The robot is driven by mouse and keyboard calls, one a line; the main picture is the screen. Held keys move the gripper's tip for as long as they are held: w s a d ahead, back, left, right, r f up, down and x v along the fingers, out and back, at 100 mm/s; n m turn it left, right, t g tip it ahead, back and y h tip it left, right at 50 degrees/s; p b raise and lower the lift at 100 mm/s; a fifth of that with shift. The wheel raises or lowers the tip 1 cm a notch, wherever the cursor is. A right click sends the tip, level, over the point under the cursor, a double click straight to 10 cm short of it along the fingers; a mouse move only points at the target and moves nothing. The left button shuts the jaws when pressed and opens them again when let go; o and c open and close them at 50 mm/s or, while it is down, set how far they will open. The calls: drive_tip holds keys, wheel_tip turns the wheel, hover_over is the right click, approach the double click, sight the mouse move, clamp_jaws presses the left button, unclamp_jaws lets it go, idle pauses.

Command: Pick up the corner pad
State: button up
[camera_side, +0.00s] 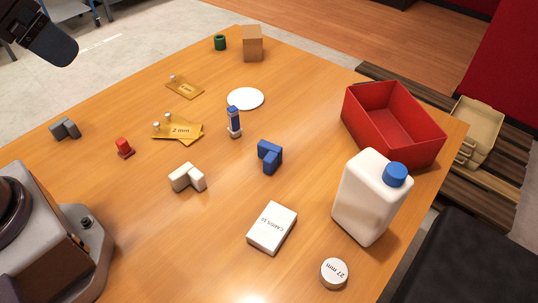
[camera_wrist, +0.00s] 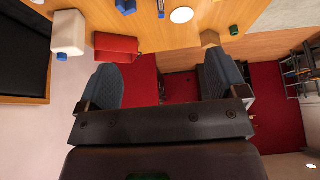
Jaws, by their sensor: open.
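Three L-shaped corner blocks lie apart on the wooden table in the side view: a grey one (camera_side: 65,128) at the left, a white one (camera_side: 187,178) near the middle, and a blue one (camera_side: 269,156) right of it. No label shows which is the corner pad. In the wrist view, a blue piece (camera_wrist: 126,6) at the top edge looks like the blue block; the grey and white blocks are not seen there. My gripper (camera_wrist: 162,70) is open and empty, its two fingers wide apart, away from all three blocks.
The white jug (camera_side: 366,198), red bin (camera_side: 385,133), card box (camera_side: 272,228) and round tin (camera_side: 334,273) occupy the right side.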

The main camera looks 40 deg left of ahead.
drive_tip(key=shift+c, duration=0.2)
drive_tip(key=n+g, duration=0.6)
drive_tip(key=n, duration=1.2)
hover_over(184, 173)
wheel_tip(184, 173, down, 22)
drive_tip(key=f, duration=0.6)
drive_tip(key=shift+w+a+f, duration=0.2)
drive_tip(key=shift+f, duration=0.2)
drive_tip(key=shift+s+d+f, duration=0.1)
drive_tip(key=shift+f, duration=1.45)
drive_tip(key=shift+s+d+f, duration=0.1)
drive_tip(key=shift+f, duration=1.45)
drive_tip(key=c, duration=1)
